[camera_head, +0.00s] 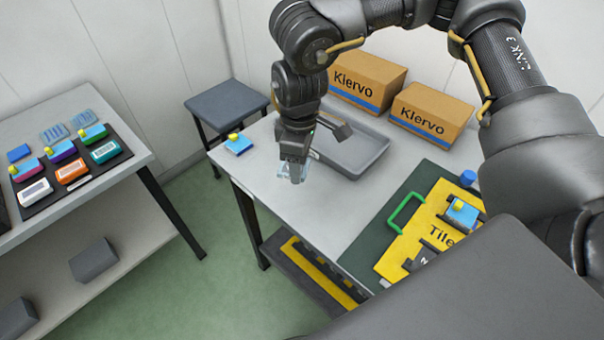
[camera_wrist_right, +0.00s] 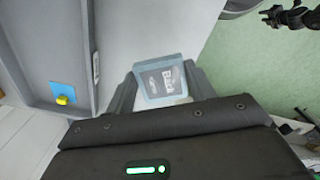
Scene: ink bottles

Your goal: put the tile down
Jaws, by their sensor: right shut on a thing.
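My right gripper (camera_head: 296,180) is shut on the tile (camera_head: 309,167), a pale blue, see-through square. It is over the grey table (camera_head: 290,213), left of the grey tray (camera_head: 357,158). In the right wrist view the tile (camera_wrist_right: 162,80) sits between the two fingers, with blurred lettering that seems to read "Black". I cannot tell whether it touches the table. My left gripper is absent from the head view. A small dark jointed part at the top right of the right wrist view may be my left arm; its jaws are unclear.
A blue piece with a yellow knob (camera_head: 238,146) stands at the table's left corner. Two Klervo boxes (camera_head: 366,79) (camera_head: 431,115) stand behind the tray. A yellow "Tile" board (camera_head: 412,247) lies right. A side table (camera_head: 95,182) holds several coloured pieces. Bare tabletop lies in front of my gripper.

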